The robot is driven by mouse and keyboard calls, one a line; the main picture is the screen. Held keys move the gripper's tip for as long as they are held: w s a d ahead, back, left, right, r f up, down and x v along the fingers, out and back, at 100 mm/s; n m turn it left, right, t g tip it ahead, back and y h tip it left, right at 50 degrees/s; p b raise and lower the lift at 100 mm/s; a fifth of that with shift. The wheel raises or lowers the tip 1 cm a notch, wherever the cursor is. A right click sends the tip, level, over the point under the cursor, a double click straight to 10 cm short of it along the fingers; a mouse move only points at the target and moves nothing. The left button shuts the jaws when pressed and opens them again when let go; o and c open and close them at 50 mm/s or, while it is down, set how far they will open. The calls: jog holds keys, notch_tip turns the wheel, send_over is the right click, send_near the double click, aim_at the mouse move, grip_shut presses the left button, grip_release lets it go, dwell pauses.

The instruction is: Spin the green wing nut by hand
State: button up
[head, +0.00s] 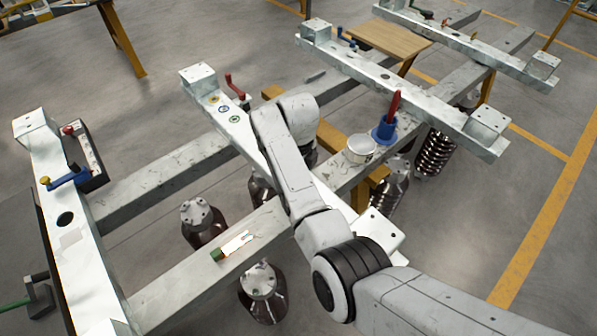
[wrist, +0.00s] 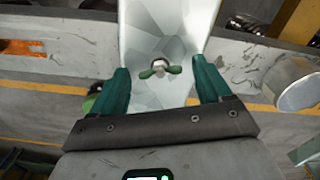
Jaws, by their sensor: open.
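The green wing nut (wrist: 171,70) sits on a stud on the pale metal crossbeam (wrist: 142,18) in the wrist view. Its two wings point left and right. My gripper (wrist: 160,80) is open, with one dark green finger on each side of the nut. Clear gaps show between the nut and both fingers. The nut looks a little beyond the fingertips, but I cannot tell the exact distance. In the head view my own arm hides the wing nut and the gripper. The crossbeam (head: 205,83) shows there to the left of my arm.
A round white tin (head: 360,150) and a blue holder (head: 383,131) with a red handle (head: 394,103) stand right of my arm. A red crank (head: 235,87) rises beside the crossbeam. Brown ribbed insulators (head: 436,155) hang below. A labelled piece (head: 233,246) lies on the near rail.

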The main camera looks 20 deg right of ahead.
jog(key=c, duration=1.1)
jog(key=shift+o, duration=0.2)
jog(key=shift+r, duration=0.1)
